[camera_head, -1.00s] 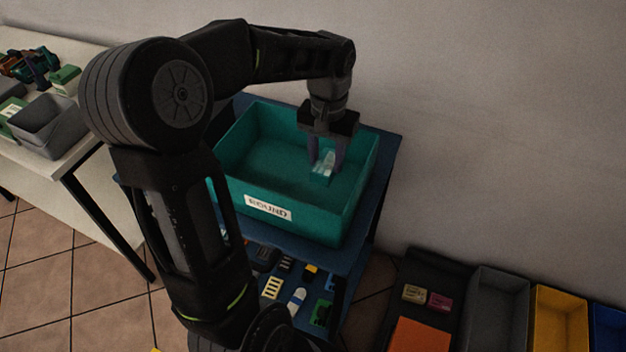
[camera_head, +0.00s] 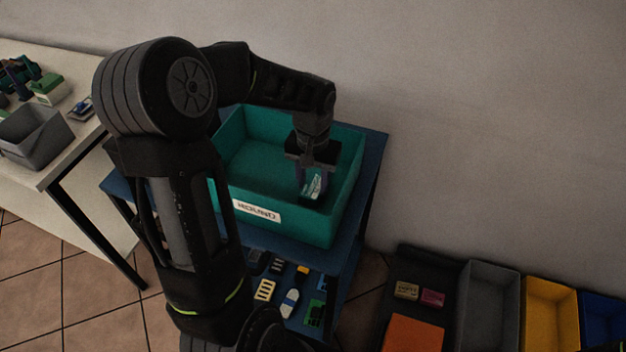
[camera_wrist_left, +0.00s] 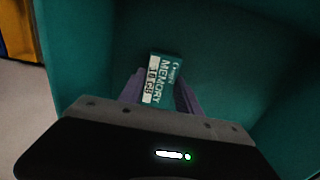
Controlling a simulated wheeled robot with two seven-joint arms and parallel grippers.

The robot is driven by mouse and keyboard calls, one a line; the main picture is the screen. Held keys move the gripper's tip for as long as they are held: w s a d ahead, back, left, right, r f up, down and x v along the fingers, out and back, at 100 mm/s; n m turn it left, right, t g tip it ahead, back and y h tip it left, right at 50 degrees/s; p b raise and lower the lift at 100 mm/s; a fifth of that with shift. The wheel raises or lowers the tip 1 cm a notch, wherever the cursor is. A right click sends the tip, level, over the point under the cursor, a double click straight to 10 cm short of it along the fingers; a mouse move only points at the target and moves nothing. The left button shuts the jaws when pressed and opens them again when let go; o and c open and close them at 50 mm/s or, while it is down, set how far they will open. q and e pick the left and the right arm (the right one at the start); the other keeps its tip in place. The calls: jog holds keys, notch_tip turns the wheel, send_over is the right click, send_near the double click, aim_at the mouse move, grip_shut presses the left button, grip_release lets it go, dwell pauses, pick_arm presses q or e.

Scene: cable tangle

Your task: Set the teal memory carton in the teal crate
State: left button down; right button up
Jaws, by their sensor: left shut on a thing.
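The teal memory carton (camera_head: 313,186) is a small box with a white label, held between the fingers of my left gripper (camera_head: 311,190). In the left wrist view the carton (camera_wrist_left: 162,80) shows "MEMORY 16 GB" and sits between the purple-grey fingers (camera_wrist_left: 160,92). The teal crate (camera_head: 258,165) stands on a blue cart and has a white label on its front. The gripper and carton are inside the crate's walls, low near its front right part. I cannot tell whether the carton touches the crate floor. My right gripper is not in view.
The blue cart (camera_head: 373,165) has a lower shelf with several small parts (camera_head: 285,285). A white table with a grey bin (camera_head: 36,137) stands at the left. Grey, yellow (camera_head: 551,310) and blue bins are at the lower right. A wall rises behind the cart.

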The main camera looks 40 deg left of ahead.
aim_at(313, 186)
pick_arm(q)
jog(key=shift+f, duration=0.2)
jog(key=c, duration=0.8)
grip_release()
jog(key=shift+r, duration=0.1)
jog(key=shift+c, duration=0.2)
jog(key=shift+r, duration=0.1)
notch_tip(313, 186, up, 12)
